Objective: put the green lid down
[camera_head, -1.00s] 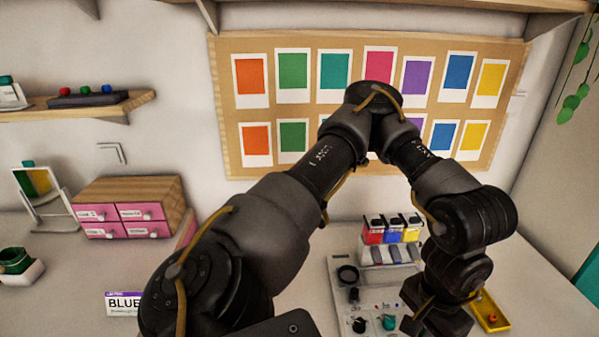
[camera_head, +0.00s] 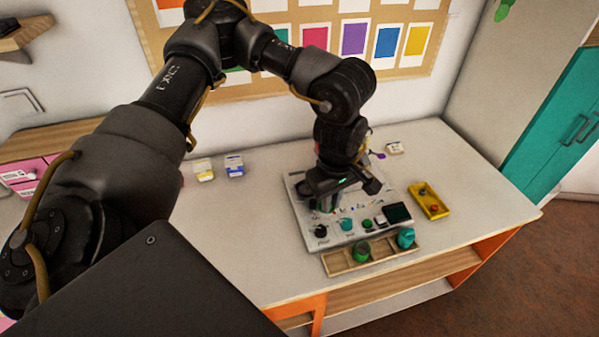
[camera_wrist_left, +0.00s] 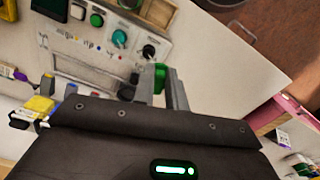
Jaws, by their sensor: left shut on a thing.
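In the left wrist view, the green lid (camera_wrist_left: 159,75) is a small dark-green piece between the two fingers of my left gripper (camera_wrist_left: 161,84), which is shut on it. In the head view, my left gripper (camera_head: 326,204) points down, low over the left part of the pale panel board (camera_head: 312,237). The lid is mostly hidden there by the gripper, and I cannot tell whether it touches the board. My right gripper is in neither view.
A wooden tray (camera_head: 338,264) at the board's front holds a green pot (camera_head: 362,251) and a teal pot (camera_head: 406,238). A yellow tray (camera_head: 440,211) with small knobs lies to the right. Two small labelled items (camera_head: 203,169) (camera_head: 235,166) stand at the back left. The front-left tabletop is clear.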

